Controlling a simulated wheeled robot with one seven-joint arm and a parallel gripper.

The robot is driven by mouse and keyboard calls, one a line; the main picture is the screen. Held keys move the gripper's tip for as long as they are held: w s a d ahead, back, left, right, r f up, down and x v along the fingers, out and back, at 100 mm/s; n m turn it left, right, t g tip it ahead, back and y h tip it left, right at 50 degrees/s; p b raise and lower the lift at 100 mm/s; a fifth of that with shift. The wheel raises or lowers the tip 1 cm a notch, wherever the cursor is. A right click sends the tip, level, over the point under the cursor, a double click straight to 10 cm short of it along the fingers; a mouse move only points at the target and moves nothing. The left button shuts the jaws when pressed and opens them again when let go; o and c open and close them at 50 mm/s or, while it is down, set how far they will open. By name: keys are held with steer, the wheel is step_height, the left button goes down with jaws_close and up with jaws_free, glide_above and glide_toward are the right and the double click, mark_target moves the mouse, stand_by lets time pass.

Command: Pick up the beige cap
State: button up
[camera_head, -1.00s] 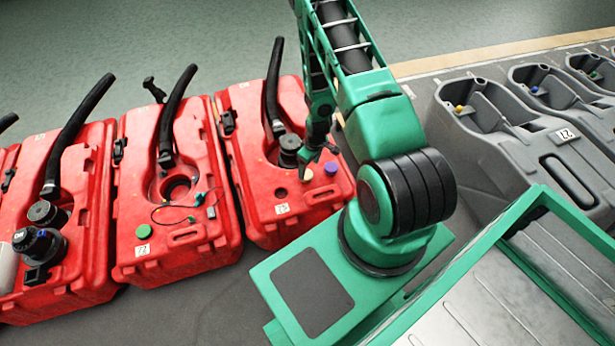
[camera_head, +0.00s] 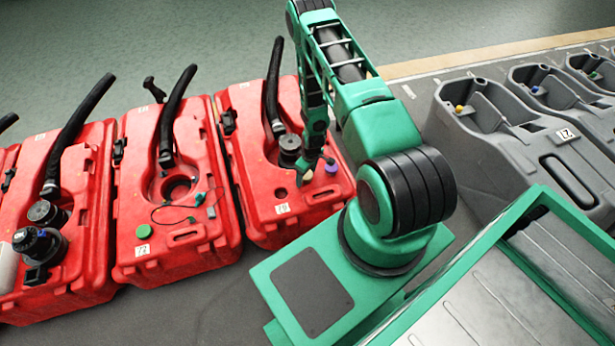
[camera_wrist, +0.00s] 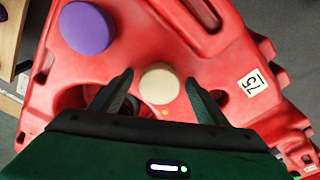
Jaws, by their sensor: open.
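The beige cap (camera_wrist: 159,86) is a small round disc on top of a red tank (camera_wrist: 205,60) in the wrist view. My gripper (camera_wrist: 160,84) is open, with one dark finger to the left of the cap and the other to the right. I cannot tell whether the fingers touch it or how far above the tank they are. In the head view the cap (camera_head: 308,174) shows only in part beside my gripper (camera_head: 318,168), over the right-hand red tank (camera_head: 262,190).
A purple cap (camera_wrist: 87,28) lies on the same tank near the beige one. Other red tanks (camera_head: 150,240) are to the left, grey tanks (camera_head: 500,160) to the right. My green tray is at the lower right.

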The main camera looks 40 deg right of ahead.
steer(key=c, duration=1.1)
steer(key=shift+r, duration=0.2)
